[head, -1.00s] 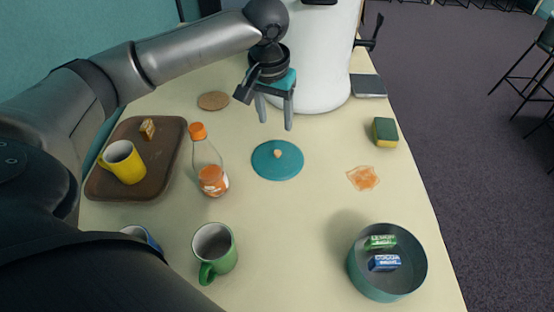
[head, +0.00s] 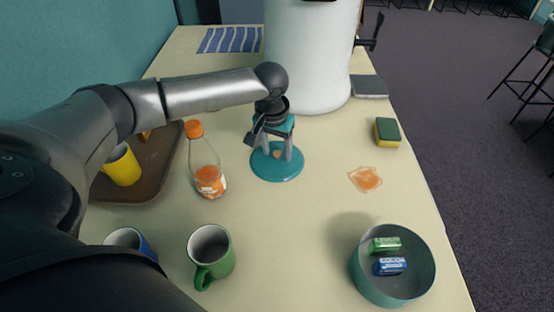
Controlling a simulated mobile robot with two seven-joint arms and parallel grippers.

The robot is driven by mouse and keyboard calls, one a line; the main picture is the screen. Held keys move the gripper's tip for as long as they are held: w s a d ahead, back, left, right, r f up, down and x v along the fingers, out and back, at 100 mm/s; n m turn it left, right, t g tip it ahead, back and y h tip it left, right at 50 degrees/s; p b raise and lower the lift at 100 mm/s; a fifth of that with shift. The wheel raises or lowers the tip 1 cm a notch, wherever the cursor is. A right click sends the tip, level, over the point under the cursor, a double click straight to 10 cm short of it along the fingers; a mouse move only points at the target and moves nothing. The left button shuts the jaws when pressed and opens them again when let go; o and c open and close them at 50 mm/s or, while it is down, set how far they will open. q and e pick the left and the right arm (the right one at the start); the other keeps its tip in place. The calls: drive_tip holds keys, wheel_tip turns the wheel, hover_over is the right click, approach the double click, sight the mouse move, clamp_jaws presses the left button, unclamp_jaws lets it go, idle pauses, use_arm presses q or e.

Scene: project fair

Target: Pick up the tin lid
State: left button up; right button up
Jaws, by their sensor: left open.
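The tin lid (head: 284,174) is a round teal disc with a small orange-tan knob at its middle, lying flat on the table. My left gripper (head: 276,155) is open and points down over the lid, with its two grey fingers on either side of the knob. Whether the fingertips touch the lid, I cannot tell. The open teal tin (head: 364,279) stands at the front right with a green packet (head: 385,244) and a blue packet (head: 390,266) inside. My right gripper is not in view.
An orange-capped bottle (head: 207,167) stands left of the lid. A green mug (head: 212,253), a blue mug (head: 129,240) and a brown tray (head: 153,184) with a yellow mug (head: 122,167) are nearby. An orange stain-like patch (head: 366,179) and a sponge (head: 387,132) lie right. A large white cylinder (head: 312,60) stands behind.

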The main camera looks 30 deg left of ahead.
use_arm(q)
clamp_jaws()
idle(0.4)
